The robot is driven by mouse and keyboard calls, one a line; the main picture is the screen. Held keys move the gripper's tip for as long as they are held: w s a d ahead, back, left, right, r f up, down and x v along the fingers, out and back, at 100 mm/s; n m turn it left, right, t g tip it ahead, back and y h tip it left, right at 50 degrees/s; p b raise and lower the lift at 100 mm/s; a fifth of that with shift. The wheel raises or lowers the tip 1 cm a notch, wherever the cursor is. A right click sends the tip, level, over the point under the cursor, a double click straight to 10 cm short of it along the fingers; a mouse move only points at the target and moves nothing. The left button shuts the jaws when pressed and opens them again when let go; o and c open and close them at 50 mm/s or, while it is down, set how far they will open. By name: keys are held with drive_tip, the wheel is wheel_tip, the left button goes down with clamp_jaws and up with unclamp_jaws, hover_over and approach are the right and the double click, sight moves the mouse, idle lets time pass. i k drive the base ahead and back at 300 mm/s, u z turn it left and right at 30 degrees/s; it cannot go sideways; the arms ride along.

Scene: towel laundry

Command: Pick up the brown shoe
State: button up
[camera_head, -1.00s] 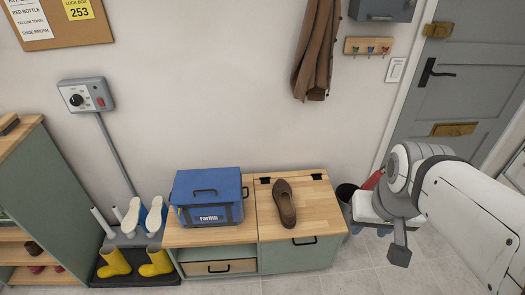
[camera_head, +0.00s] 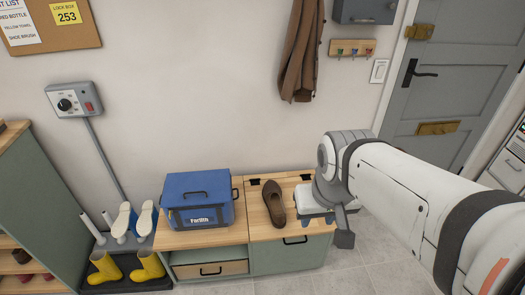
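The brown shoe (camera_head: 274,204) lies on the right part of the wooden bench top (camera_head: 262,229), its toe toward the bench's front edge.
A blue box (camera_head: 198,200) with a handle stands on the bench left of the shoe. A brown coat (camera_head: 301,50) hangs on the wall above. Yellow boots (camera_head: 150,265) stand on a tray at the left. A grey door (camera_head: 456,75) is at the right.

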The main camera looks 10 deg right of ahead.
sight(271, 192)
drive_tip(key=i, duration=1)
drive_tip(key=u, duration=0.05)
